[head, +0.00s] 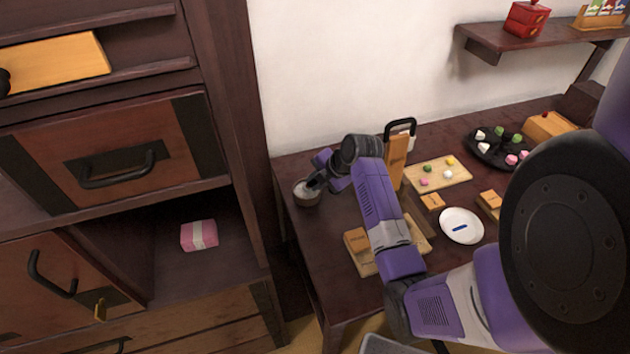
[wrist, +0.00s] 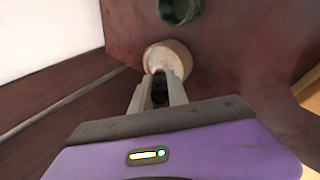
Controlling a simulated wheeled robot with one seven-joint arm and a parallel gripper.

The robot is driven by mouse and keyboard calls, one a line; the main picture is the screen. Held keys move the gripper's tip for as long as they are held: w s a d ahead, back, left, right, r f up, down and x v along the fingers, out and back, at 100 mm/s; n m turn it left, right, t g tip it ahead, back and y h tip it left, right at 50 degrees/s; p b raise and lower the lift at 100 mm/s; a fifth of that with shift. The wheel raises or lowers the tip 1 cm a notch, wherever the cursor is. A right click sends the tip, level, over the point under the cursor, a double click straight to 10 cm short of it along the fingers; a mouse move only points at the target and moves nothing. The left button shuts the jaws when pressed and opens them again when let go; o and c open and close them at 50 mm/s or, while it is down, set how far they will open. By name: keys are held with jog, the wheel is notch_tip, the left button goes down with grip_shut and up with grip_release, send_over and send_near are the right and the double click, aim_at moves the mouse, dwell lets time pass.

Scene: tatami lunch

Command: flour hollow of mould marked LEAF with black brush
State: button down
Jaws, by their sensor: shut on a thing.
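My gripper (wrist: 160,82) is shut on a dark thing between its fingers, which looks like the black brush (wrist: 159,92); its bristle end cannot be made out. In the head view my gripper (head: 317,184) is at the small round flour bowl (head: 305,199), at the table's left end. In the wrist view the fingertips are over the near rim of the bowl (wrist: 181,52), with pale flour inside. Small wooden moulds lie on the table: one at the front left (head: 355,239), one in the middle (head: 432,202), one at right (head: 490,199). Their marks are too small to read.
A white plate (head: 461,236) with a blue mark lies right of my arm. A board with coloured sweets (head: 451,177) and a black tray (head: 476,157) stand farther back. A tall wooden piece (head: 396,160) stands behind my arm. A dark green round thing (wrist: 179,8) is beyond the bowl.

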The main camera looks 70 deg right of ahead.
jog(key=shift+r+p, duration=2.6)
jog(key=shift+r, duration=0.9)
jog(key=shift+f, duration=0.1)
